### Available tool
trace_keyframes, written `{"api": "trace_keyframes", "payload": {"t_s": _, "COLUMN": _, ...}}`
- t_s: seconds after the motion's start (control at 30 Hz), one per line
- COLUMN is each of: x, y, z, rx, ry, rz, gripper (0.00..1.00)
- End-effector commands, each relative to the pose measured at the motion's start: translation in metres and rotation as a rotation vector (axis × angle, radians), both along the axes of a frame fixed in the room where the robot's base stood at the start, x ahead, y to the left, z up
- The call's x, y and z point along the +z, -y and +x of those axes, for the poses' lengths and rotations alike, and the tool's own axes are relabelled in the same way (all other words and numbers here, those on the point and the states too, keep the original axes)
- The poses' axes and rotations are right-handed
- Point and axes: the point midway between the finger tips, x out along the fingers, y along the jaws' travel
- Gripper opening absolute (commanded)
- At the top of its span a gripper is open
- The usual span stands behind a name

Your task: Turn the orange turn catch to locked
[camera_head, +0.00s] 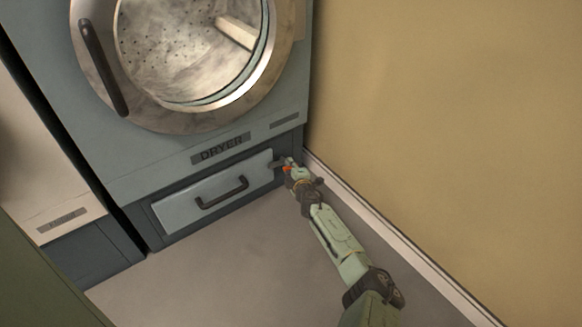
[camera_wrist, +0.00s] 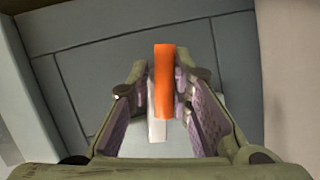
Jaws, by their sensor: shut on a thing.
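The orange turn catch (camera_wrist: 165,80) stands upright in the picture between the two fingers of my gripper (camera_wrist: 164,108) in the wrist view. The fingers are shut on it, one on each side. A pale plate (camera_wrist: 157,130) shows beside and below it. In the head view only a small bit of the orange catch (camera_head: 287,169) shows at the right end of the dryer's lower drawer (camera_head: 213,193). My gripper (camera_head: 291,166) covers most of it there. I cannot read any locked or unlocked mark.
The dryer (camera_head: 200,140) stands above the drawer, its round glass door (camera_head: 165,115) facing me. The drawer has a dark handle (camera_head: 222,193). A tan wall (camera_head: 440,120) with a pale skirting board (camera_head: 400,238) runs close on the right. The floor (camera_head: 220,275) in front is clear.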

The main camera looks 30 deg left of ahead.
Motion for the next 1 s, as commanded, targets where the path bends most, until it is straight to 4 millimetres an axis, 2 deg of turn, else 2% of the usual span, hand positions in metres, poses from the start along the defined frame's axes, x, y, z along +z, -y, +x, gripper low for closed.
{"api": "trace_keyframes", "payload": {"t_s": 0.03, "x": -0.005, "y": -0.006, "z": -0.007, "rx": 0.015, "ry": -0.002, "rz": -0.006, "gripper": 0.00}}
{"api": "trace_keyframes", "payload": {"t_s": 0.27, "x": -0.006, "y": -0.005, "z": -0.006, "rx": 0.013, "ry": -0.003, "rz": -0.006, "gripper": 0.00}}
{"api": "trace_keyframes", "payload": {"t_s": 0.3, "x": -0.006, "y": -0.005, "z": -0.006, "rx": 0.013, "ry": -0.004, "rz": -0.006, "gripper": 0.22}}
{"api": "trace_keyframes", "payload": {"t_s": 0.5, "x": -0.005, "y": -0.004, "z": -0.005, "rx": 0.009, "ry": -0.004, "rz": -0.004, "gripper": 0.35}}
{"api": "trace_keyframes", "payload": {"t_s": 0.8, "x": -0.001, "y": 0.000, "z": -0.002, "rx": 0.001, "ry": -0.001, "rz": -0.001, "gripper": 0.35}}
{"api": "trace_keyframes", "payload": {"t_s": 1.0, "x": 0.006, "y": 0.012, "z": -0.009, "rx": -0.001, "ry": 0.004, "rz": 0.001, "gripper": 0.35}}
